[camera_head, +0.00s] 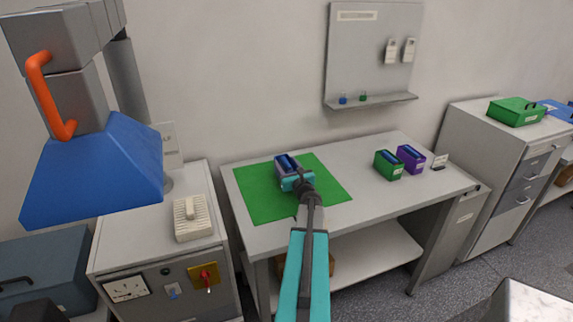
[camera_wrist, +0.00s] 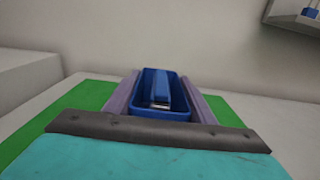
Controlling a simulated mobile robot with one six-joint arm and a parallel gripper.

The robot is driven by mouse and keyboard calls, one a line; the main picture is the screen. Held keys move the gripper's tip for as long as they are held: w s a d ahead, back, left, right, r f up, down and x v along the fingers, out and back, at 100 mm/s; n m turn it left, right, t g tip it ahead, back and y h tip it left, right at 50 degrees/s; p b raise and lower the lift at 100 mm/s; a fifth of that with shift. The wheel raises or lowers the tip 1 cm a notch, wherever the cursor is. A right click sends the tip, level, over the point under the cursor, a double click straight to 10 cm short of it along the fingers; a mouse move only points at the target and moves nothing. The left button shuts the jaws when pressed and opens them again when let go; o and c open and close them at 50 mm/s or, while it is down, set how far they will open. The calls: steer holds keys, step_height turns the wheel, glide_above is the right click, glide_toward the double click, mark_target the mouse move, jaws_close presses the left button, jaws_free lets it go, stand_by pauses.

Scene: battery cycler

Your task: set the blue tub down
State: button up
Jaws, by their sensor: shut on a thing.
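The blue tub (camera_head: 285,164) is held over the green mat (camera_head: 325,180) on the workbench. In the wrist view the tub (camera_wrist: 165,114) sits between the two grey-purple fingers of my gripper (camera_wrist: 157,92), upright, with a blue piece inside it.
A green tub (camera_head: 387,165) and a purple tub (camera_head: 411,158) stand to the right on the workbench (camera_head: 360,151). A grey wall panel (camera_head: 370,50) with a shelf hangs behind. A cabinet with a ribbed white block (camera_head: 191,218) is at left. The mat's right part is clear.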

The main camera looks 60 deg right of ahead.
steer(key=o, duration=1.3)
steer(key=shift+r, duration=0.1)
steer(key=shift+b+v, duration=1.85)
steer(key=shift+v, duration=3.95)
steer(key=shift+s+a, duration=0.15)
steer(key=shift+a, duration=0.05)
